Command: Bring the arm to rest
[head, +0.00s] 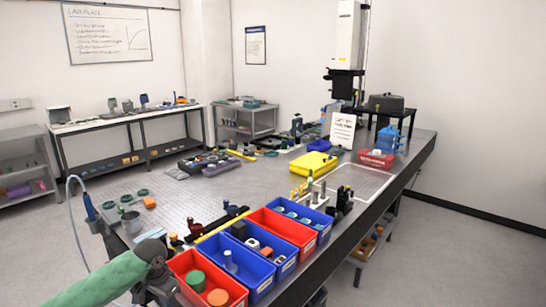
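My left arm comes in from the lower left, with a green sleeve and a grey wrist joint. The dark parts of my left gripper (160,287) show at the bottom, beside the near red bin (236,292). Its fingertips cannot be made out, so I cannot tell whether it is open or shut, or whether it holds anything. My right arm and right gripper are not in view.
A large perforated bench (120,182) fills the middle. Red and blue bins run along its near edge; the near red one holds a green cylinder (195,281) and an orange one (217,297). A blue tool (90,207) with a cable stands at the left edge. Open floor lies right.

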